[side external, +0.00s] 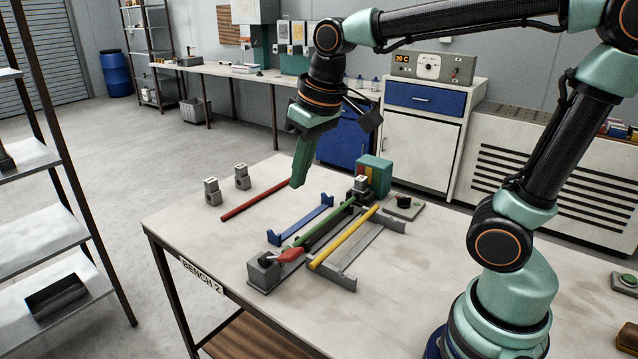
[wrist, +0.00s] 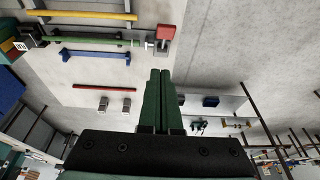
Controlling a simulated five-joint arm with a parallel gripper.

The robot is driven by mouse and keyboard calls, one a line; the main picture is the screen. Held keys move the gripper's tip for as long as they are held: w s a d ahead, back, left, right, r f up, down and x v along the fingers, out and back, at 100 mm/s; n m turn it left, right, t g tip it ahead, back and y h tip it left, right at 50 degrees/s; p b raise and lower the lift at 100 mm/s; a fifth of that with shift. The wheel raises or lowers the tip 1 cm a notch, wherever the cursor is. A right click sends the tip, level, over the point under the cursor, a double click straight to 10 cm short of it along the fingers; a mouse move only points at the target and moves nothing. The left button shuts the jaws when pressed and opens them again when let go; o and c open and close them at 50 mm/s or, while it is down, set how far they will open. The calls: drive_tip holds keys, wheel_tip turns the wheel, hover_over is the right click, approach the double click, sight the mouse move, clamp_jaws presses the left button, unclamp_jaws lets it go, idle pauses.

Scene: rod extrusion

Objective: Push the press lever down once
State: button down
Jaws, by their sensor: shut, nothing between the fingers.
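The press lever has a red handle (side external: 288,256) at the front end of the press, beside a small grey block (side external: 263,272). In the wrist view the red handle (wrist: 166,32) shows near the top, apart from my fingertips. A green rod (side external: 325,223) runs from the handle back to the green box (side external: 376,172) of the press. My gripper (side external: 297,186) is shut and empty. It points down in the air, behind the handle and above the bench, touching nothing that I can see. In the wrist view my gripper's closed fingers (wrist: 160,72) point upward. I cannot tell the lever's exact angle.
A yellow rod (side external: 343,238) rests on a grey rack (side external: 345,281) right of the green rod. A blue rest (side external: 301,220) and a red rod (side external: 254,200) lie to the left. Two grey blocks (side external: 212,192) stand farther left. The bench's front left (side external: 195,230) is clear.

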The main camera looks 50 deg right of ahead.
drive_tip(key=shift+w+a+f+g, duration=0.1)
drive_tip(key=shift+w+a+g, duration=0.4)
drive_tip(key=shift+w, duration=0.45)
drive_tip(key=shift+a, duration=0.1)
hover_over(288, 252)
drive_tip(key=w, duration=0.1)
drive_tip(key=x, duration=0.3)
drive_tip(key=s+x, duration=0.1)
drive_tip(key=x, duration=0.5)
drive_tip(key=shift+s+f, duration=0.1)
drive_tip(key=shift+s, duration=0.15)
drive_tip(key=f, duration=0.1)
drive_tip(key=s+f, duration=0.1)
drive_tip(key=f, duration=0.1)
drive_tip(key=shift+s, duration=0.1)
drive_tip(key=shift+s+f, duration=0.35)
drive_tip(key=shift+f, duration=0.2)
drive_tip(key=shift+s+f, duration=0.1)
drive_tip(key=shift+s+f, duration=0.7)
drive_tip(key=shift+f, duration=0.4)
drive_tip(key=shift+s+f, duration=0.65)
drive_tip(key=shift+f, duration=0.4)
drive_tip(key=shift+s+f, duration=0.7)
drive_tip(key=shift+f, duration=0.5)
